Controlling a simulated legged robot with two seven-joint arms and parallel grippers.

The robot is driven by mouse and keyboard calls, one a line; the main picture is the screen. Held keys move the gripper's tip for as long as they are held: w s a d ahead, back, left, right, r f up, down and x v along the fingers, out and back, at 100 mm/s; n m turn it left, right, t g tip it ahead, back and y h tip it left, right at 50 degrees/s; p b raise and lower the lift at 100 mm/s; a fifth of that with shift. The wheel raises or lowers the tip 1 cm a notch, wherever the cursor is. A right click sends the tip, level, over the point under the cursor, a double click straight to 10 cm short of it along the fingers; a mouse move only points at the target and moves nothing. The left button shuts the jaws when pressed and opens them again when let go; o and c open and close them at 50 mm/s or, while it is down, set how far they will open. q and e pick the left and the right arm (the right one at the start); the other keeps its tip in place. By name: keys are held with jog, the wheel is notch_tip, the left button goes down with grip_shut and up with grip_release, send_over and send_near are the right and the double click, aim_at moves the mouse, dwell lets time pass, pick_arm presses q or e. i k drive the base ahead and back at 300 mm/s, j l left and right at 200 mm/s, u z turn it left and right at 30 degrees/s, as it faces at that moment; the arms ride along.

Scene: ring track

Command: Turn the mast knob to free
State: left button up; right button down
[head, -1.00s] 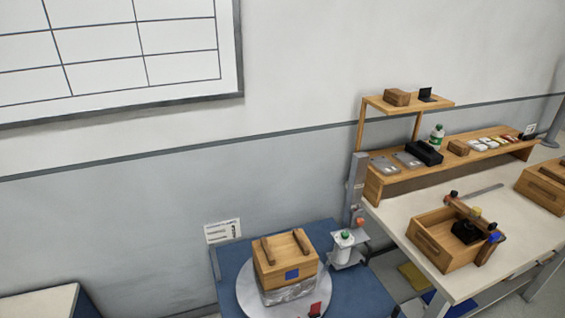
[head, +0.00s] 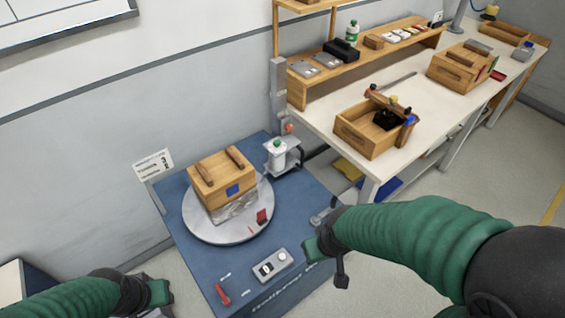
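The mast (head: 278,95) is a grey upright post at the far right corner of the blue table. A small orange-red knob (head: 289,128) sits low on the mast, above a grey carriage (head: 288,158). The carriage holds a white roll with a green top (head: 277,151). The knob is small, so its setting cannot be read. My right gripper (head: 318,254) is above the table's right edge, well in front of the knob and apart from it. My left gripper (head: 156,294) is at the front left, off the table. Neither visibly holds anything; their finger gaps are unclear.
A wooden box (head: 222,181), wrapped below in film, stands on a round turntable (head: 189,226). A control box (head: 272,265) and a red-handled tool (head: 221,293) lie on the front of the blue table (head: 300,211). The white workbench (head: 327,120) adjoins at the right.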

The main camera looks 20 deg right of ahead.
aim_at(288, 128)
jog(key=i+l+u, duration=0.15)
jog(key=l+u, duration=0.15)
jog(key=l, duration=0.6)
jog(key=l+u, duration=0.3)
jog(key=l, duration=0.6)
jog(key=i+l, duration=0.05)
